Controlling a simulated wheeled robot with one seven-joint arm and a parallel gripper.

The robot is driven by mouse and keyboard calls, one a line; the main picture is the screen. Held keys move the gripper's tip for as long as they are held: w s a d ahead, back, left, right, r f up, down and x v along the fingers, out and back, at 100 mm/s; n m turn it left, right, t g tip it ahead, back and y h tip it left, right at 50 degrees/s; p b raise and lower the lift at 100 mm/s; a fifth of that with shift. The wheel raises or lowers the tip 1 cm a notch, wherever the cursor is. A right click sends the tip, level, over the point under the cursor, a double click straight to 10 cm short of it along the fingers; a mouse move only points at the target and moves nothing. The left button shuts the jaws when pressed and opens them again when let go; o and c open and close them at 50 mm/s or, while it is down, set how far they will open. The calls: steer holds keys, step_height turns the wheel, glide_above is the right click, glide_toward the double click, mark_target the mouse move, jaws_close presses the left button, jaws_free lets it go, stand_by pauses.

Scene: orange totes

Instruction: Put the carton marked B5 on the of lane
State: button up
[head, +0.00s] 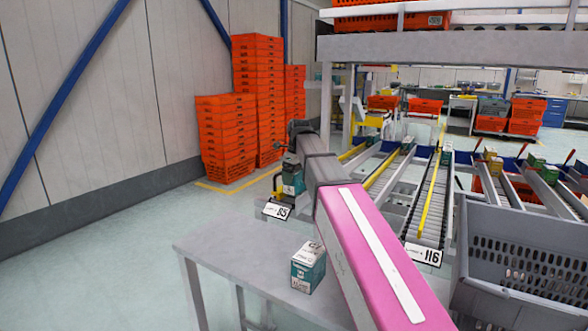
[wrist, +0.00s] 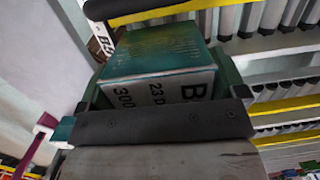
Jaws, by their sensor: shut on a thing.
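My gripper (head: 287,165) is shut on a teal and white carton (wrist: 160,58), with a finger on either side of it. In the wrist view the carton's white face shows a "B", "23 D" and "300"; the character after the B is hidden.
Another teal and white carton (head: 308,270) stands on the grey table (head: 225,243). A lane to the right has a sign reading 116 (head: 423,254). A grey crate (head: 525,255) stands front right. Orange tote stacks (head: 257,95) stand by the wall. A shelf (head: 460,46) overhangs the lanes.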

steer(key=shift+f, duration=0.45)
steer(key=o, duration=0.8)
steer(key=shift+c, duration=0.2)
steer(key=shift+r, duration=0.1)
steer(key=r, duration=0.7)
steer(key=d+r, duration=0.1)
steer(key=r, duration=0.2)
steer(key=shift+s+r, duration=0.2)
steer(key=shift+s, duration=0.15)
steer(key=shift+s, duration=0.1)
